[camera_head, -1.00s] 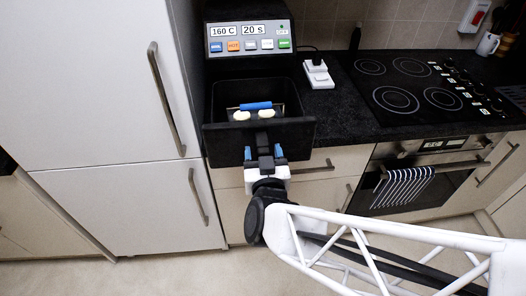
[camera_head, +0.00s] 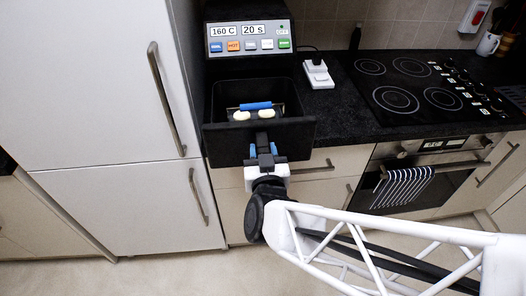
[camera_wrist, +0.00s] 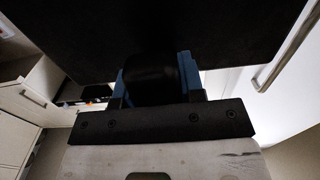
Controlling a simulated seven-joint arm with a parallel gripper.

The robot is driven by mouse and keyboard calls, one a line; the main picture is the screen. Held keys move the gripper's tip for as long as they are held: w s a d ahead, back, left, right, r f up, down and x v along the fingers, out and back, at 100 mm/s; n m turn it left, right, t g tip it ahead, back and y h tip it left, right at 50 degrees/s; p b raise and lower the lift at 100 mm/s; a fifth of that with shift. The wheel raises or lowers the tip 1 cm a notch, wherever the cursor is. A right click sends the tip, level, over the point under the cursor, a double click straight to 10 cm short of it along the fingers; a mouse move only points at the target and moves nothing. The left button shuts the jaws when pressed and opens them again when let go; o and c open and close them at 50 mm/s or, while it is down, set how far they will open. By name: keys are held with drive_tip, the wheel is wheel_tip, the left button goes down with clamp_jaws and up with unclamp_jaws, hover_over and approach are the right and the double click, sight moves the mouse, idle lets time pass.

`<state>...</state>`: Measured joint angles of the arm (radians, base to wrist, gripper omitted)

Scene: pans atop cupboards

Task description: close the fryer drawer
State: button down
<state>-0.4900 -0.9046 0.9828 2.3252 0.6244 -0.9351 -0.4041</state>
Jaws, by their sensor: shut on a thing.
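The black fryer (camera_head: 249,42) stands on the counter with a lit display and a row of buttons. Its black drawer (camera_head: 297,136) sticks out toward me, open at the top. Inside it lie a blue bar (camera_head: 256,106) and two pale food pieces (camera_head: 241,115). My gripper (camera_head: 265,151) is at the drawer's front, shut on the black drawer handle (camera_head: 263,139). In the wrist view the blue fingers (camera_wrist: 160,78) flank the dark handle on both sides, and the drawer's dark front (camera_wrist: 150,35) fills the upper part.
A tall white cabinet (camera_head: 90,85) with long handles stands close on the left. A black hob (camera_head: 425,85) and an oven with a striped towel (camera_head: 403,187) are on the right. A white socket block (camera_head: 318,75) sits beside the fryer.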

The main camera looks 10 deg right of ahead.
sight(257, 108)
drive_tip(key=shift+w, duration=0.15)
drive_tip(key=w, duration=2.5)
drive_tip(key=shift+w, duration=0.1)
drive_tip(key=c, duration=0.7)
unclamp_jaws()
drive_tip(key=shift+s, duration=4)
drive_tip(key=shift+r, duration=0.1)
